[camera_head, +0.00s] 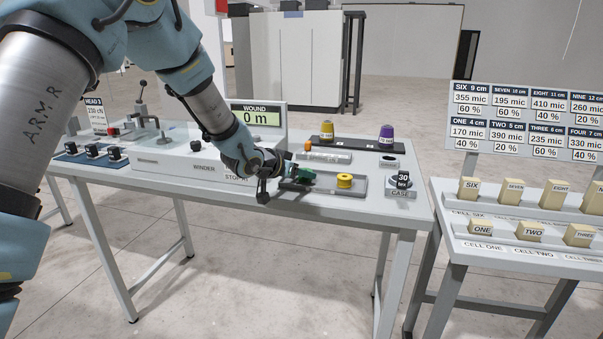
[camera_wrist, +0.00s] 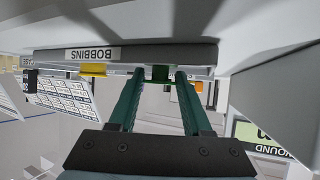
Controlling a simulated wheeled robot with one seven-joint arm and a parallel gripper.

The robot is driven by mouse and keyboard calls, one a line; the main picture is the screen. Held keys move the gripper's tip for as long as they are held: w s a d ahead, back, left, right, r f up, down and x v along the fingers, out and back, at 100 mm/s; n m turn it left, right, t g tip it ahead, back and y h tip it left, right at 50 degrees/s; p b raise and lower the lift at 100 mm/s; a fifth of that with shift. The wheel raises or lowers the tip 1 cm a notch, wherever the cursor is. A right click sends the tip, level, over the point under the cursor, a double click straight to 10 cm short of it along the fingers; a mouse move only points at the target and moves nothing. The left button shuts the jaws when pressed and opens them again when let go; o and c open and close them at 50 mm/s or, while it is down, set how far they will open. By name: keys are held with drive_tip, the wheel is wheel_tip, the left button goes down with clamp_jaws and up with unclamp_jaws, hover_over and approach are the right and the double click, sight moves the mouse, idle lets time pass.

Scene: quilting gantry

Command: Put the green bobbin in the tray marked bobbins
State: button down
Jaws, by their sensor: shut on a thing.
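My gripper (camera_head: 301,176) is at the left part of a grey tray (camera_head: 326,188) on the table. In the wrist view, which is upside down, the tray's wall (camera_wrist: 185,53) carries the label BOBBINS. My gripper's dark green fingers (camera_wrist: 159,75) are shut on the green bobbin (camera_wrist: 160,74), which shows between the fingertips. The bobbin is at the tray, beside a yellow bobbin (camera_head: 345,181) that stands in it. I cannot tell whether the green bobbin touches the tray floor. The yellow one also shows in the wrist view (camera_wrist: 93,70).
Behind the tray, a dark strip holds a yellow spool (camera_head: 327,131) and a purple spool (camera_head: 386,134). A small orange item (camera_head: 308,145) is nearer. A case stand (camera_head: 401,184) is to the right. The winder (camera_head: 190,158) is left.

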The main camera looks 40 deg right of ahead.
drive_tip(key=shift+f, duration=0.15)
drive_tip(key=shift+c, duration=1.7)
unclamp_jaws()
drive_tip(key=shift+a+r, duration=0.2)
drive_tip(key=shift+r, duration=0.1)
drive_tip(key=b+v, duration=0.1)
drive_tip(key=v, duration=1)
drive_tip(key=shift+a, duration=0.25)
drive_tip(key=shift+r, duration=0.1)
